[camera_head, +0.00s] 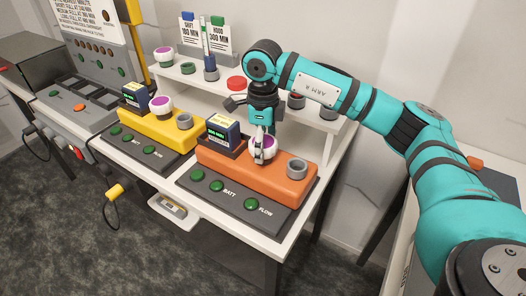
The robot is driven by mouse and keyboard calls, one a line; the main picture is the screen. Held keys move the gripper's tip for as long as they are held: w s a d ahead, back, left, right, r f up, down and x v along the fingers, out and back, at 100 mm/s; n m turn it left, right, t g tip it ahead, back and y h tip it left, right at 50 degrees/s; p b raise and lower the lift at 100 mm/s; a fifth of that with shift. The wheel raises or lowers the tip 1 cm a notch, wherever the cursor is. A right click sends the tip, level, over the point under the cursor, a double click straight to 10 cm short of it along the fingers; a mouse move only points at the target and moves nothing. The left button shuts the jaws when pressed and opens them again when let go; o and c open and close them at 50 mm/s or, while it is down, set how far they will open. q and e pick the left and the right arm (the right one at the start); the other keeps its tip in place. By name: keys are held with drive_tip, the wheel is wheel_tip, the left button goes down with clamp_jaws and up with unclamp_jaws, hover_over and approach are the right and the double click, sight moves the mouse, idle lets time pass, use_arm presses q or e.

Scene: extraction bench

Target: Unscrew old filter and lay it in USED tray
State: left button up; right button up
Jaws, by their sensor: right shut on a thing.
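My right gripper (261,133) comes down from above at the orange unit (283,185) and is shut on a white filter with a purple top (262,151). The filter is at the orange unit's left port, beside the bare grey port (297,167). I cannot tell whether it is still threaded in or lifted slightly. A similar white and purple filter (161,106) is on the yellow unit (158,129), and another (163,54) stands on the shelf. I cannot make out a tray labelled USED. My left gripper is out of view.
A dark battery-like block (222,134) stands left of the held filter. The white shelf (185,74) behind carries a red cap (236,83), grey rings and two signs. A grey panel with dark recesses (85,90) is at the left. The bench's front edge is narrow.

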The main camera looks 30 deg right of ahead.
drive_tip(key=n+b, duration=0.1)
drive_tip(key=n, duration=0.6)
drive_tip(key=n+b, duration=0.1)
drive_tip(key=n, duration=0.6)
drive_tip(key=shift+r+n, duration=0.15)
drive_tip(key=shift+n, duration=0.25)
drive_tip(key=o, duration=1.3)
drive_tip(key=shift+o, duration=0.2)
